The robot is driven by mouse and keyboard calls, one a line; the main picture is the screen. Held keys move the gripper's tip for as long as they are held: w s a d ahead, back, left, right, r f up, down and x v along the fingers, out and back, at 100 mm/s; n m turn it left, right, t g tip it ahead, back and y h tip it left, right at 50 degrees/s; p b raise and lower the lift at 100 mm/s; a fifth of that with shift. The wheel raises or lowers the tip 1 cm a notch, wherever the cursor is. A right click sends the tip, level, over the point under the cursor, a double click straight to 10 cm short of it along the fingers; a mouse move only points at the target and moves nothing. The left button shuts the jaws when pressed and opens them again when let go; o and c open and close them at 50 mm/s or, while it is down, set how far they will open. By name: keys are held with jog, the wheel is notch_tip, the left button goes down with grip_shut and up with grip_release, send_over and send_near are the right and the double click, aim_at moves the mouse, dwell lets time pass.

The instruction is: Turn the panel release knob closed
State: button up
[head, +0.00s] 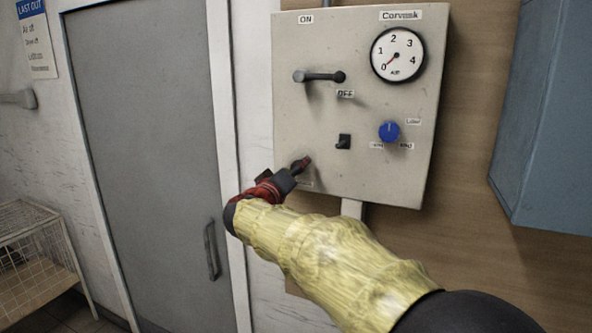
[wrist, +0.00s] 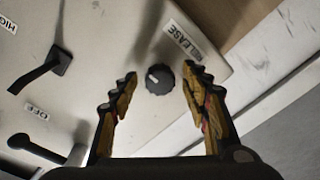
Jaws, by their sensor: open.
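The panel release knob (wrist: 159,78) is a small round black knob with a pale pointer line, next to a label reading RELEASE (wrist: 183,38) in the wrist view. My gripper (wrist: 160,80) is open, with one finger on each side of the knob and a gap on both sides. In the head view my gripper (head: 290,172) is at the lower left of the grey panel (head: 310,130), and it hides most of the knob there. I cannot tell how far the fingertips are from the panel face.
The panel also carries a black lever (head: 318,76), a gauge (head: 397,54) with its needle near 0, a toggle switch (head: 343,141) and a blue knob (head: 389,131). A blue cabinet (head: 545,120) is at the right. A grey door (head: 145,150) and a wire rack (head: 35,265) are at the left.

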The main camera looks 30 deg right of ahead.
jog(key=shift+w+d, duration=0.1)
jog(key=shift+d, duration=0.05)
jog(key=shift+c, duration=0.8)
jog(key=c, duration=1)
